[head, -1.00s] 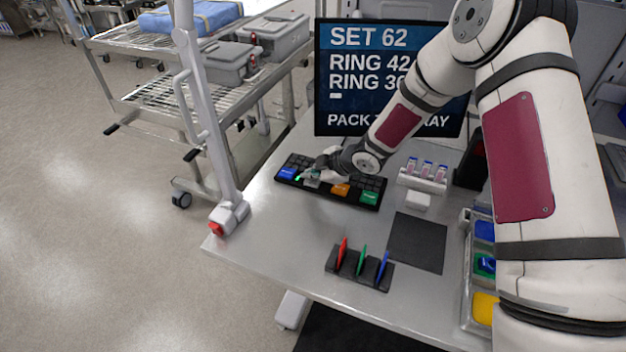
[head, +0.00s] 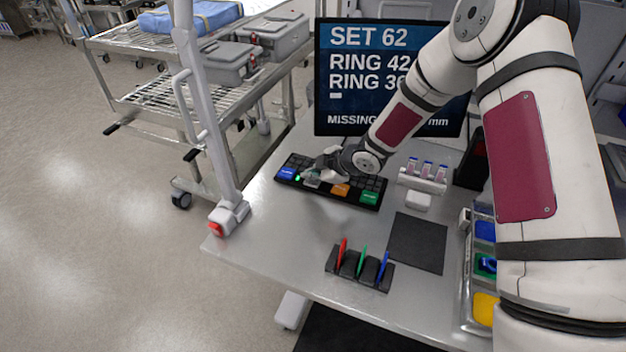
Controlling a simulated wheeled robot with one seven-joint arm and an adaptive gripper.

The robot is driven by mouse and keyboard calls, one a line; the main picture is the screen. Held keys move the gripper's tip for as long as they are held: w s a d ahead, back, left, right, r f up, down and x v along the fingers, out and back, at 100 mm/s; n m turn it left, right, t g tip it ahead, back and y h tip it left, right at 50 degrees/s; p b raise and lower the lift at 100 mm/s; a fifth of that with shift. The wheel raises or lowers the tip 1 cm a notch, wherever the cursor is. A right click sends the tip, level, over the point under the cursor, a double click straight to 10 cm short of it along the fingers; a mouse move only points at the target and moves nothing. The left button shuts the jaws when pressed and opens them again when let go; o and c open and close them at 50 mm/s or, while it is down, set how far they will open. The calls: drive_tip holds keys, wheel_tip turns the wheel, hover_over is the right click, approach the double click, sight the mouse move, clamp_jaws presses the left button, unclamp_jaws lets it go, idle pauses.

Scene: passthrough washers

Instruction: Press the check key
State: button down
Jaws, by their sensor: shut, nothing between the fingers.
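A black keyboard (head: 318,191) lies on the metal table in front of the screen. It has a blue key (head: 286,173) at the left, an orange key (head: 340,190) in the middle and a green key (head: 369,197) at the right; their labels are too small to read. My gripper (head: 305,178) is shut and empty, with its tips low at the keyboard between the blue and orange keys. A small green glow shows by the tips. Whether they touch a key cannot be told. The screen (head: 350,100) reads SET 62, two RING lines, and a bottom line starting MISSING and ending in mm, partly hidden by my arm.
A rack with red, green and blue tags (head: 358,268) stands near the table's front. A dark mat (head: 418,243), a small vial stand (head: 423,180) and a tray with coloured bins (head: 468,285) lie to the right. A wire cart (head: 190,90) stands at the left.

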sight(312, 182)
drive_tip(key=shift+r, duration=0.55)
drive_tip(key=shift+r, duration=0.15)
drive_tip(key=shift+r+b, duration=0.5)
drive_tip(key=shift+r, duration=1.85)
